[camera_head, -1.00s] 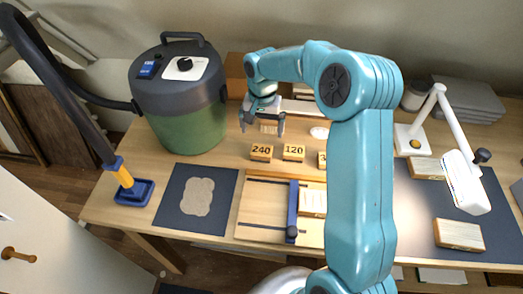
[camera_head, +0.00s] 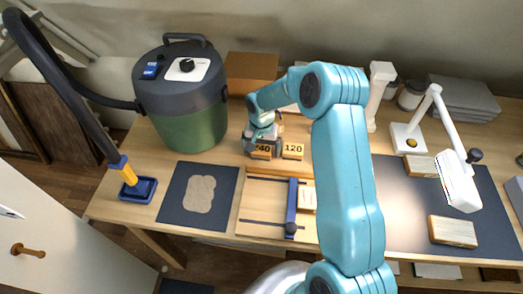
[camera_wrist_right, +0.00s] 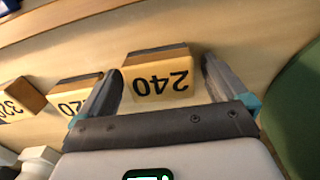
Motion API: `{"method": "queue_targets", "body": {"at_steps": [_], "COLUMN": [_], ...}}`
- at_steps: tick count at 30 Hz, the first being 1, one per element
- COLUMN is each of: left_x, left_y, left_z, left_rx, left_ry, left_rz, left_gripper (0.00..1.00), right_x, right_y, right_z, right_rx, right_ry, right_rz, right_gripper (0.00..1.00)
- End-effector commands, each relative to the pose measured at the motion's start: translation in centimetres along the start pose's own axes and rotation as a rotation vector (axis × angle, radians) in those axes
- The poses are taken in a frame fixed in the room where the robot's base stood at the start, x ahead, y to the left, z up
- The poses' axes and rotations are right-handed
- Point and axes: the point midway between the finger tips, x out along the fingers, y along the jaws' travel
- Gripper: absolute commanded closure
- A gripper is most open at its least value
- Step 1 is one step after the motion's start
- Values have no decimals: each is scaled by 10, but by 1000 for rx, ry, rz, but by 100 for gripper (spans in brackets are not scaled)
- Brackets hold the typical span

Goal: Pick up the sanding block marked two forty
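The sanding block marked 240 (camera_head: 262,153) stands on the wooden bench, at the left of the row of numbered blocks. In the right wrist view the 240 block (camera_wrist_right: 160,84) shows its pale face upside down. My right gripper (camera_head: 263,146) is low at this block. In the wrist view the right gripper's fingers (camera_wrist_right: 163,66) are open, one on each side of the block, with a gap on both sides. My left gripper is not in view.
The block marked 120 (camera_head: 293,151) stands close beside, near one finger; another block (camera_wrist_right: 18,98) is farther along. A green and grey vacuum (camera_head: 185,110) stands to the left. A wooden jig (camera_head: 268,208) with a blue bar lies in front.

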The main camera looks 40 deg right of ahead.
Motion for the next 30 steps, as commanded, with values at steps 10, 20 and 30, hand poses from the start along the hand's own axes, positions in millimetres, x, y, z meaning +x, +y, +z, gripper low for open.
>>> {"method": "queue_targets", "body": {"at_steps": [10,20,30], "left_x": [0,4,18], "left_y": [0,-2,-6], "left_z": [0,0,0], "left_rx": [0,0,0], "left_ry": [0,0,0], "left_rz": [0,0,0], "left_gripper": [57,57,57], "right_x": [0,-20,-115], "right_y": [0,-1,-1], "right_z": [0,-1,-1], "right_rx": [0,1,-1], "right_ry": [0,3,7], "right_rz": [0,-2,-5], "right_gripper": [54,54,54]}}
